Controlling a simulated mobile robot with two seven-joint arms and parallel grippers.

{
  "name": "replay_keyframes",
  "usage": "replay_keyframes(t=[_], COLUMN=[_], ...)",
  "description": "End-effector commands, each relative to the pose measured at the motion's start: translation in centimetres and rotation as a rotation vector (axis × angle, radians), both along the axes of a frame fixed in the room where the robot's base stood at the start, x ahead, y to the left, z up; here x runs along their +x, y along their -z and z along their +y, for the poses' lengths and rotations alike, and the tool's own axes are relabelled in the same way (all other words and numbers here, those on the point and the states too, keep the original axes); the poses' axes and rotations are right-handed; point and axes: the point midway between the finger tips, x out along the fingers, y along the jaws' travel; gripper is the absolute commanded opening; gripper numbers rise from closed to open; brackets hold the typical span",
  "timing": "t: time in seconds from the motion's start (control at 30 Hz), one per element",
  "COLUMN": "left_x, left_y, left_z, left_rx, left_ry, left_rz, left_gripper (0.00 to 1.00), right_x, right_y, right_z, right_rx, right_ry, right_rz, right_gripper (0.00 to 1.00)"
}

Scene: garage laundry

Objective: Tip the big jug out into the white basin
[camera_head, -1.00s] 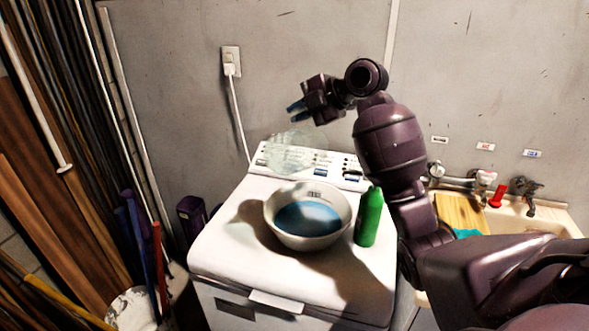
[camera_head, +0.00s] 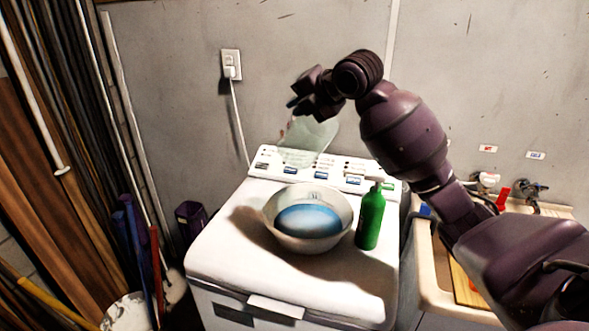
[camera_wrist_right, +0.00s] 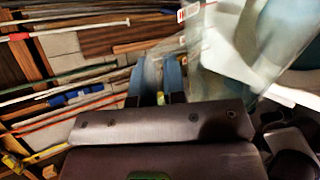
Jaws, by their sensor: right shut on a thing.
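The big jug (camera_head: 312,137) is clear and see-through. It hangs tilted in the air above the back of the washing machine, behind the basin in the head view. My right gripper (camera_head: 293,103) is shut on it near its upper part; the exact grip is hard to see. In the right wrist view the jug (camera_wrist_right: 225,55) is blurred, just right of the blue fingertips (camera_wrist_right: 160,77). The white basin (camera_head: 336,232) stands upright on the machine lid and holds blue liquid (camera_head: 308,220). No stream shows clearly between jug and basin. My left gripper is out of view.
A green bottle (camera_head: 370,218) stands just right of the basin on the washing machine (camera_head: 225,255). The control panel (camera_head: 325,172) is behind them. A sink (camera_head: 432,285) with taps is at the right. Poles and boards line the left. The lid's left side is clear.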

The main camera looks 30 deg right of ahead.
Motion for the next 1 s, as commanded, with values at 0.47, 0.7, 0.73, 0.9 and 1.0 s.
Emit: replay_keyframes(t=[0.47,0.7,0.73,0.9,1.0], left_x=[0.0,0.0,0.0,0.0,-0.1], left_y=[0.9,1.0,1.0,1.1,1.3], left_z=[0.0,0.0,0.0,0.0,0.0], left_rx=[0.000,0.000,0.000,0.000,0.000], left_ry=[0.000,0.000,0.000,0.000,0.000], left_rz=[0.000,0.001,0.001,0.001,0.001], left_gripper=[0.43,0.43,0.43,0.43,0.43], right_x=[-0.1,0.0,0.0,0.0,0.0], right_y=[-0.9,-1.2,-1.2,-1.2,-1.3], right_z=[0.0,0.0,0.0,0.0,0.0], right_rx=[-0.456,-0.543,-0.541,-0.549,-0.621], right_ry=[-0.001,0.000,-0.001,0.000,-0.001], right_rz=[-0.217,-0.261,-0.260,-0.264,-0.299], right_gripper=[0.00,0.00,0.00,0.00,0.00])
